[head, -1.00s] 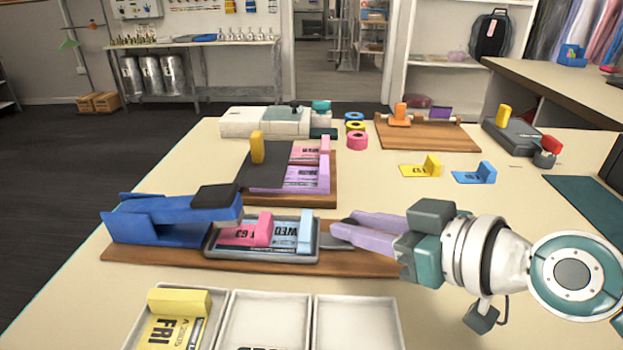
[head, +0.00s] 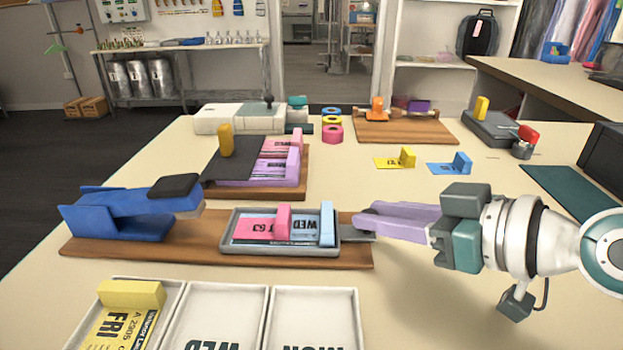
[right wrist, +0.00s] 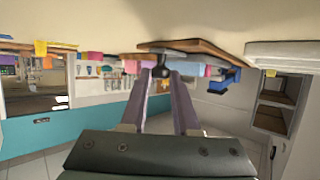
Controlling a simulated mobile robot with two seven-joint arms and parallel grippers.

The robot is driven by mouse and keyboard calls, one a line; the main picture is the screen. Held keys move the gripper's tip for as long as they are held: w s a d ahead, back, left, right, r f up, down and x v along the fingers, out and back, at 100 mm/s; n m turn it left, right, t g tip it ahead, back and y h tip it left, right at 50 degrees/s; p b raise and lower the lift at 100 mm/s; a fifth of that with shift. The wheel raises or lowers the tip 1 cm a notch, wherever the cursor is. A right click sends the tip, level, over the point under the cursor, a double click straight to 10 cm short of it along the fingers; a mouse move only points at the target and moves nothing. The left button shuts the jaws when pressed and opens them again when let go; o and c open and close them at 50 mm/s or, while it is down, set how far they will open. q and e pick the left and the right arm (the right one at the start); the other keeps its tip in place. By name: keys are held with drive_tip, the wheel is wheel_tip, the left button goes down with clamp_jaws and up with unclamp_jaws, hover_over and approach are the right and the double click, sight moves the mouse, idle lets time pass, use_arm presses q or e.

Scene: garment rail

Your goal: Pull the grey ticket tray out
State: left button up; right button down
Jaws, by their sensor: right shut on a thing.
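The grey ticket tray (head: 282,250) lies on a wooden board (head: 195,252), just right of the blue stapler-like press (head: 125,215) and clear of its black-topped head. The tray holds a pink ticket (head: 250,227) and a blue ticket (head: 307,228), each with an upright tab. My right gripper (head: 366,220), with lilac fingers, reaches in from the right. It is shut on the tray's grey handle (head: 357,237) at the board's right end. In the right wrist view the fingers close on a dark part (right wrist: 161,72) beneath the board. My left gripper is not in view.
White bins (head: 214,318) stand in front, the left one holding a yellow FRI ticket (head: 125,315). Behind the press is another board with pink and purple tickets (head: 262,170). Yellow (head: 394,162) and blue (head: 450,166) tickets lie further back. The tabletop front right is clear.

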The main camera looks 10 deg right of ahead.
drive_tip(key=shift+d, duration=0.1)
drive_tip(key=c, duration=1.1)
unclamp_jaws()
drive_tip(key=shift+o, duration=1.4)
drive_tip(key=shift+d, duration=0.15)
drive_tip(key=shift+o, duration=0.8)
drive_tip(key=p+v, duration=0.1)
drive_tip(key=v, duration=0.9)
